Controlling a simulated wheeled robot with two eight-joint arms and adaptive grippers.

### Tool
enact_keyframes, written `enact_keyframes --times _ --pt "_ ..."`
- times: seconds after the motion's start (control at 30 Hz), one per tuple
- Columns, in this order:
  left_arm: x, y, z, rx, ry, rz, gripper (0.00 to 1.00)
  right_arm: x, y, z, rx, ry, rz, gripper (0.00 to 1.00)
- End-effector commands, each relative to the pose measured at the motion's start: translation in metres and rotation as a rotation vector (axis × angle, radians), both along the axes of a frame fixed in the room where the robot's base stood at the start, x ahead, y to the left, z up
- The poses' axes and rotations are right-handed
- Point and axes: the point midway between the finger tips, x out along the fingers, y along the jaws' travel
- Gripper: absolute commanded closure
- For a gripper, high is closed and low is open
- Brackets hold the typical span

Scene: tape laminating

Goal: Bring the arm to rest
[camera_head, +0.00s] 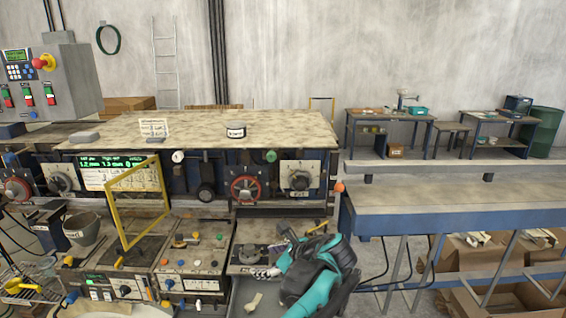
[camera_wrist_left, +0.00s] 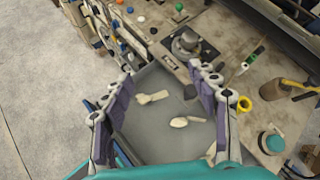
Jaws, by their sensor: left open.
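My left arm, teal and dark grey, comes up from the bottom of the head view. Its gripper (camera_head: 264,272) hangs over the front of the machine, by a grey tray (camera_head: 240,297). In the left wrist view the two purple-padded fingers of this gripper (camera_wrist_left: 160,78) stand wide apart, with nothing held between them. The grey tray (camera_wrist_left: 150,112) lies beyond the fingers, with a pale bone-shaped piece (camera_wrist_left: 152,97) and a pale spoon-like piece (camera_wrist_left: 187,121) in it. The pale piece (camera_head: 254,301) also shows in the head view. My right gripper is not in view.
The machine's worktop (camera_head: 280,128) carries a small labelled roll (camera_head: 236,131). A long blue-edged bench (camera_head: 460,205) lies to the right. In the wrist view, open floor (camera_wrist_left: 40,90) shows at left.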

Motion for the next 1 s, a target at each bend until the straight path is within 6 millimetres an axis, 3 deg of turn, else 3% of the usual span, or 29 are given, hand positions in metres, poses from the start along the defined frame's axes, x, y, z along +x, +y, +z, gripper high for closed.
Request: enact_keyframes --times 0.03,0.2,0.4,0.6,0.7,1.0 --pt "-0.016 0.027 -0.015 -0.101 -0.031 0.071 0.41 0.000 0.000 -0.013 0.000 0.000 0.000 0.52" --pt "-0.078 0.088 -0.058 -0.517 -0.179 0.373 0.41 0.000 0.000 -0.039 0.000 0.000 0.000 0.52" --pt "-0.157 0.128 -0.117 -0.994 -0.372 0.804 0.41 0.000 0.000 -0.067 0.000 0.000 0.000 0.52" --pt "-0.218 0.139 -0.173 -1.398 -0.548 1.228 0.41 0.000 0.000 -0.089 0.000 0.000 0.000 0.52" --pt "-0.234 0.139 -0.190 -1.529 -0.605 1.376 0.41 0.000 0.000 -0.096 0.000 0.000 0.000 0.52" --pt "-0.245 0.137 -0.202 -1.639 -0.650 1.503 0.41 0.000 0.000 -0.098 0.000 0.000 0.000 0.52"
